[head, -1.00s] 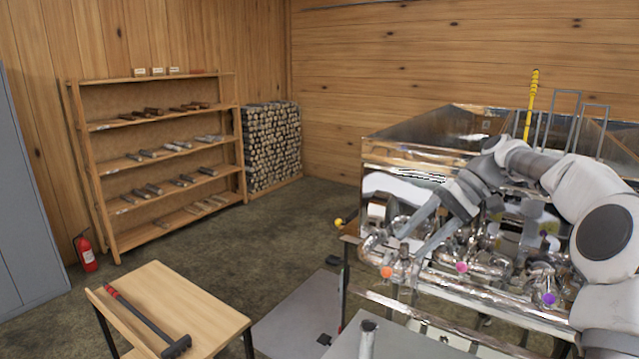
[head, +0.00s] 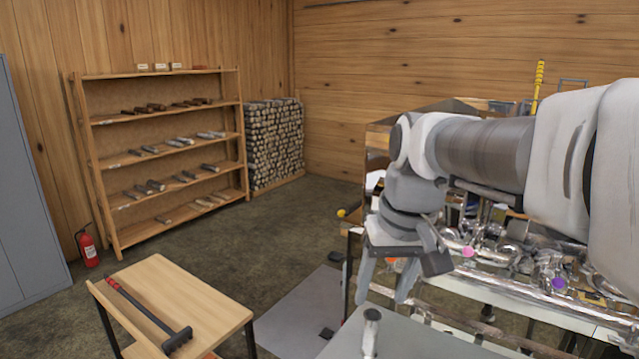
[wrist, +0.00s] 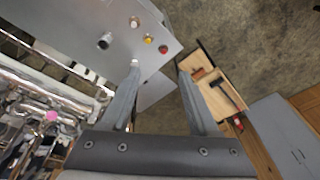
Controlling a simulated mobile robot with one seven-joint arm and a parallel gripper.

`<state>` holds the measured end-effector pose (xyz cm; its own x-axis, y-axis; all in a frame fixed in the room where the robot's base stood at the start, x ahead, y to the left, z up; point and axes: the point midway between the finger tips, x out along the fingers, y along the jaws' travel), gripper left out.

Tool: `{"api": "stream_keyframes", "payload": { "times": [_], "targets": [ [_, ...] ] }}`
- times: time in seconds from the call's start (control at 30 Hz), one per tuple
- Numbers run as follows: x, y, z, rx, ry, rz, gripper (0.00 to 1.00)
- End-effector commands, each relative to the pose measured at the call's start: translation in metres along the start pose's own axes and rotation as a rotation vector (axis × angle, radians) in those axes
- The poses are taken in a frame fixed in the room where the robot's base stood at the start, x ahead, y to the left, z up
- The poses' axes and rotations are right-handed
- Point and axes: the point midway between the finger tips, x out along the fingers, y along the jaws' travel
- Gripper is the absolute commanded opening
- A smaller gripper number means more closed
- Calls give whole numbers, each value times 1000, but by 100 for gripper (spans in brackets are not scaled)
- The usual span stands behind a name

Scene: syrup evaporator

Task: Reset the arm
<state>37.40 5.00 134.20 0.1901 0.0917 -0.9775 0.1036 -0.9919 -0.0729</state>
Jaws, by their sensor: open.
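My gripper (head: 386,286) hangs in front of the evaporator in the head view, pointing downward with its fingers spread and nothing between them. In the wrist view my gripper (wrist: 163,75) also shows open and empty, with the floor beyond its fingertips. My arm reaches in from the right and hides much of the evaporator. The shiny metal evaporator piping (head: 500,240) runs behind and right of my gripper, with pink and purple markers on it.
A wooden table (head: 190,290) with a red-handled scraper tool (head: 150,315) stands at the lower left. A grey panel (wrist: 75,20) with several knobs is near my gripper. A wooden shelf (head: 165,160), firewood stack (head: 274,145) and fire extinguisher (head: 87,247) stand behind. Open floor lies between.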

Motion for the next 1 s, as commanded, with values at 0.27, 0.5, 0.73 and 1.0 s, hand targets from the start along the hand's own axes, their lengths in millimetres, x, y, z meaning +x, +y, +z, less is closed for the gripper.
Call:
{"api": "stream_keyframes", "payload": {
  "times": [0.27,0.5,0.73,1.0],
  "targets": [
    [6,7,63,-24,166,66,61],
    [16,27,113,24,262,92,61],
    [24,39,137,68,294,104,61],
    [26,40,140,74,295,105,50]
  ]
}}
